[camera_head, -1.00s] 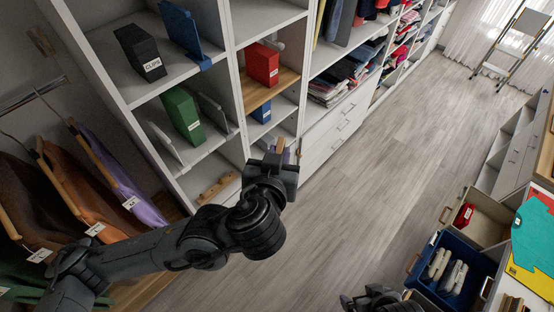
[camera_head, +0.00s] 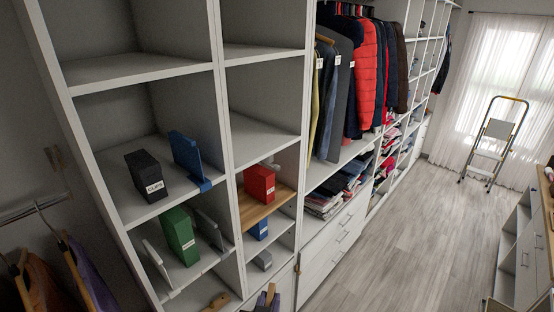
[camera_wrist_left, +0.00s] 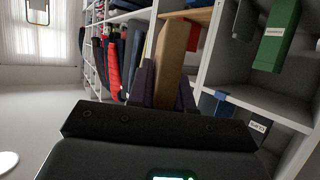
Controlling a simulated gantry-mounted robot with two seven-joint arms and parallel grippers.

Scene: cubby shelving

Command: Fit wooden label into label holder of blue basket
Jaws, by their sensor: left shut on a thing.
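My left gripper (camera_head: 266,298) is at the bottom edge of the head view, in front of the lower cubbies. It is shut on the wooden label (camera_head: 271,290), a narrow tan piece standing up between the fingers. In the left wrist view the wooden label (camera_wrist_left: 171,62) is large and upright between the dark fingers of the left gripper (camera_wrist_left: 166,88). The blue basket and its label holder cannot be made out now. A small blue box (camera_head: 259,229) sits in a cubby, but I cannot tell that it is a basket. My right gripper is out of view.
The white cubby shelving (camera_head: 222,130) holds a black box (camera_head: 146,174), a green box (camera_head: 179,235) and a red box (camera_head: 260,183) on a wooden shelf. Drawers (camera_head: 335,235) and hanging clothes (camera_head: 365,80) are further right.

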